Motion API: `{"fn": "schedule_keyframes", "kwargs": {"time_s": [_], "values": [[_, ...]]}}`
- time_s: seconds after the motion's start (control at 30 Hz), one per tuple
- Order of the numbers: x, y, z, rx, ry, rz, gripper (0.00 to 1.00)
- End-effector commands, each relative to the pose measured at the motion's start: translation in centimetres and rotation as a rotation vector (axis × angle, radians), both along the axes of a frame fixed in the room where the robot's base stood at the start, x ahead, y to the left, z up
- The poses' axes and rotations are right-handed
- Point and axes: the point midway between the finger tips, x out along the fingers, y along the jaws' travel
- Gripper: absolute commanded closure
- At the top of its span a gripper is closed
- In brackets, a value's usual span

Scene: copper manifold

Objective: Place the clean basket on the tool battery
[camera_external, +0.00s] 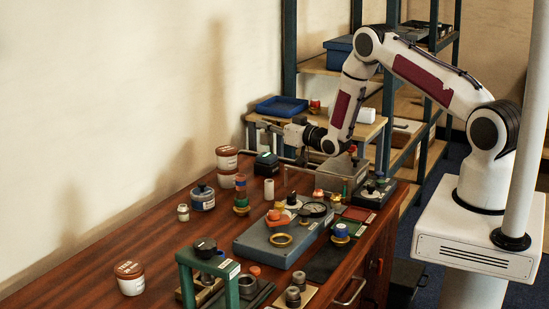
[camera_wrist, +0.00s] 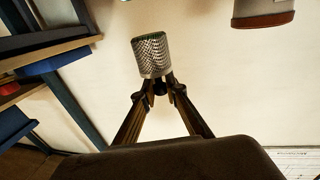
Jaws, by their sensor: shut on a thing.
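In the wrist view, a small silvery mesh basket (camera_wrist: 152,54) sits between the tips of my gripper (camera_wrist: 160,88). The two dark fingers are shut on its narrow end, and the rest of it sticks out past the tips. In the external view, my gripper (camera_external: 286,132) points left, level and raised above the back of the wooden table; the basket is too small to make out clearly there. A dark block with a green part (camera_external: 266,163), which looks like the tool battery, stands on the table below and a little left of my gripper, apart from it.
Jars with brown lids (camera_external: 227,157) stand left of the dark block, and a white cylinder (camera_external: 269,189) stands in front of it. A grey-blue fixture (camera_external: 278,243) with several parts fills the table's middle. Shelves with a blue tray (camera_external: 281,106) stand behind. The table's left part is mostly clear.

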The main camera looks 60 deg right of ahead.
Motion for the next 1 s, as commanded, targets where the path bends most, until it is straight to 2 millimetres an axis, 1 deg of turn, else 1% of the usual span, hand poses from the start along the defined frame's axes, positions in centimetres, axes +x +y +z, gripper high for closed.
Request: {"fn": "schedule_keyframes", "kwargs": {"time_s": [0.27, 0.37, 0.7, 1.0], "values": [[0.0, 0.0, -0.1, 0.000, 0.000, 0.000, 1.00], [0.0, 0.0, -0.7, 0.000, 0.001, 0.000, 1.00], [0.0, 0.0, -3.5, 0.000, 0.001, 0.000, 1.00], [0.0, 0.0, -3.7, 0.000, -0.001, 0.000, 1.00]]}}
